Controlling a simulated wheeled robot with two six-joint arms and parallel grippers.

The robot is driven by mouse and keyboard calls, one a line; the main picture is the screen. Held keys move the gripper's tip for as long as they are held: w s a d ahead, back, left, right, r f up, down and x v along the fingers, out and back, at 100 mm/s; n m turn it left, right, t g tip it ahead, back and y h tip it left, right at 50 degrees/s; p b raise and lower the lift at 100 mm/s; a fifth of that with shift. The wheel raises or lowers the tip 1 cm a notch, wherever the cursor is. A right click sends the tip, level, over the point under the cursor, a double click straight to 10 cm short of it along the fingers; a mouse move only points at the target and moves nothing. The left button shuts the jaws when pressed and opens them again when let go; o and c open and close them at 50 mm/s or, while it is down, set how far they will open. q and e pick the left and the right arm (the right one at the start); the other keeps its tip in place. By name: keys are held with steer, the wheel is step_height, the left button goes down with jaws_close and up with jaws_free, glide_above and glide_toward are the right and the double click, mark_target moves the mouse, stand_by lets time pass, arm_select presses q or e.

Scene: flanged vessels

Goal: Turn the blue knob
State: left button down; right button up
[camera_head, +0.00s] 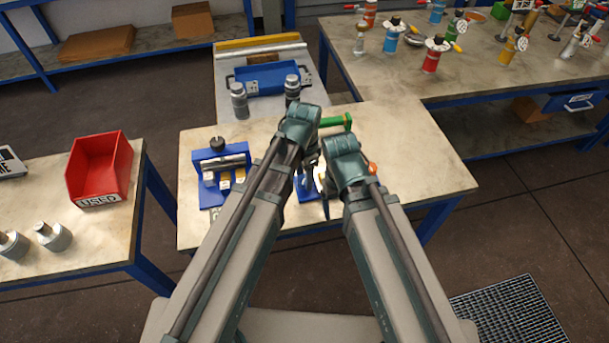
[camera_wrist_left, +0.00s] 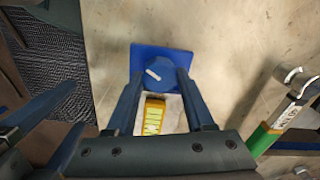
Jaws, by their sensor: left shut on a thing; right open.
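The blue knob (camera_wrist_left: 160,73) shows in the left wrist view, with a short white mark on its face. It sits on a square blue plate (camera_wrist_left: 143,52). My left gripper (camera_wrist_left: 158,80) is shut on the knob, one finger on each side. In the head view, my left gripper (camera_head: 308,172) is over the middle table, and my arms mostly hide the knob. My right gripper (camera_head: 323,181) is close beside it, lower and to the right. The right gripper's open blue fingers (camera_wrist_left: 40,108) also show at the left of the left wrist view.
A yellow labelled part (camera_wrist_left: 153,116) lies between my left fingers, below the knob. A green-handled thing (camera_head: 336,121) lies behind my grippers. A blue rack (camera_head: 212,172) stands to the left. The middle table's right side is clear. A red bin (camera_head: 100,165) stands on the left table.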

arm_select(q)
steer(key=m, duration=0.4)
steer(key=shift+m, duration=2.2)
steer(key=shift+c, duration=1.4)
jaws_free()
step_height(320, 180, up, 14)
steer(key=p, duration=1.4)
